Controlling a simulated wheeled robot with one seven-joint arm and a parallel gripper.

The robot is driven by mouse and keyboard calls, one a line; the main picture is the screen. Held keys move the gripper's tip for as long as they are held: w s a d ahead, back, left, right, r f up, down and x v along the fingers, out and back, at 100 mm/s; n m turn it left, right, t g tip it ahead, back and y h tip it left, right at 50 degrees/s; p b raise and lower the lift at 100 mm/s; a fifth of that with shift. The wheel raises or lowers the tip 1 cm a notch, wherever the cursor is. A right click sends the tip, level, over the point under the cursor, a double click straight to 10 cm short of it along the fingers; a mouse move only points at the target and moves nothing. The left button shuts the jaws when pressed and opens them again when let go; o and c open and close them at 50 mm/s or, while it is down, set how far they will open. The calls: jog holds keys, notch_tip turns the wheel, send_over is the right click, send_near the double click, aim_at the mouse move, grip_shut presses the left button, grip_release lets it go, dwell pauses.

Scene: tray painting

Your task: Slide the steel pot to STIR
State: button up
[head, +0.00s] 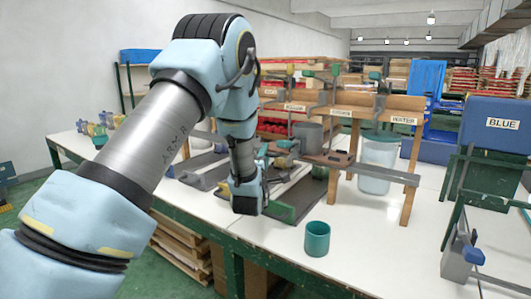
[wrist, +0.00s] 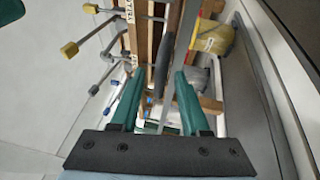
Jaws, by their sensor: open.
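A grey metal-looking pot (head: 307,137) stands at the wooden rack behind my gripper in the head view; it looks like the steel pot. A grey rounded thing (wrist: 197,80) shows beyond the right finger in the wrist view, but I cannot tell if it is the pot. My gripper (wrist: 160,76) is open, its two green fingers apart with nothing held between them. In the head view my wrist hangs over the bench, in front of the rack and apart from the pot. Several small labels sit on the rack; I cannot read STIR on any.
A label reading HEATER (head: 402,120) is on the rack above a translucent lidded bucket (head: 378,165). A teal cup (head: 317,239) stands on the white bench (head: 375,235). A blue bin marked BLUE (head: 497,122) is at right. The bench around the cup is clear.

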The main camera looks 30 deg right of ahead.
jog(key=shift+w+d, duration=0.2)
jog(key=shift+w, duration=0.05)
grip_shut()
dwell(1.4)
